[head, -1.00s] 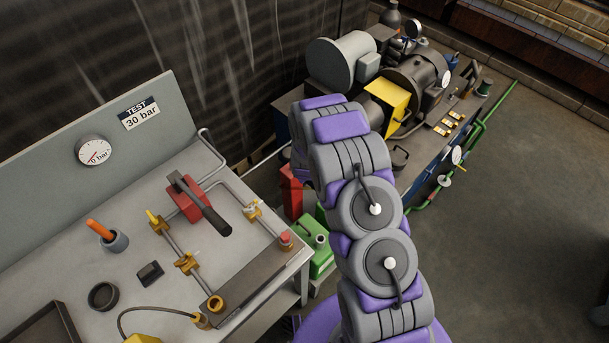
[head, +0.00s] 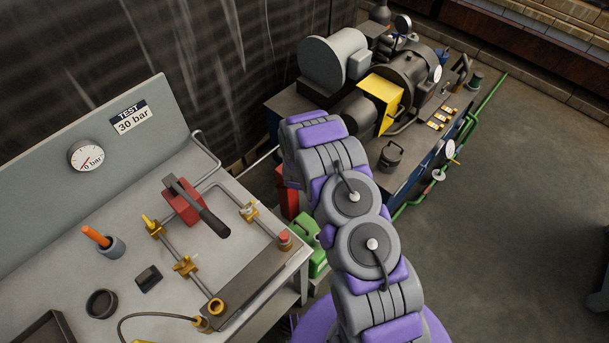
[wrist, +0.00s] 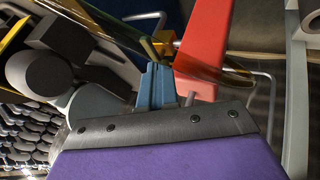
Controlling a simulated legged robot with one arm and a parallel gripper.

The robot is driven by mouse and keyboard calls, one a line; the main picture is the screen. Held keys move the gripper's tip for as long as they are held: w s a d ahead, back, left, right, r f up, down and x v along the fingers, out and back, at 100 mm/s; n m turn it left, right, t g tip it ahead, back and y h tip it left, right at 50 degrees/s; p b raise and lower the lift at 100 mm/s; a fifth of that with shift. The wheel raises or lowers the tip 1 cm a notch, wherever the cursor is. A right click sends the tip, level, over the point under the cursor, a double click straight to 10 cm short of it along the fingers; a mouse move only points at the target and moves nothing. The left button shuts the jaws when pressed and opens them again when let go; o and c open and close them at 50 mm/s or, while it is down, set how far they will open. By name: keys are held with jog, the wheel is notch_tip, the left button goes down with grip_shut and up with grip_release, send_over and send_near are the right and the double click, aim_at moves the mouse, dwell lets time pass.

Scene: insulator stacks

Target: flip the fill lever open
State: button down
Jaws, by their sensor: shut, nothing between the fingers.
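Several small yellow-brass valves with levers sit on the bench's pipework in the head view: one with a raised yellow lever (head: 149,222), one at the lower middle (head: 185,266) and one at the right (head: 249,211). I cannot tell which of them is the fill lever. My gripper (wrist: 156,68) shows in the wrist view as blue fingers, shut and empty. In the head view it is hidden behind my arm, which reaches up right of the bench, away from these valves. A red object (wrist: 205,40) stands just beyond the fingertips in the wrist view; whether they touch is unclear.
A pump with a red body (head: 182,203) and dark handle stands on the bench, with a gauge (head: 86,157) on the panel behind. A machine table (head: 385,190) with motors stands beyond my arm. A green can (head: 307,240) is beside the bench.

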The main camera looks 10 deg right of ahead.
jog(key=b+x, duration=0.2)
jog(key=x, duration=0.6)
jog(key=shift+f, duration=0.15)
jog(key=shift+w, duration=0.1)
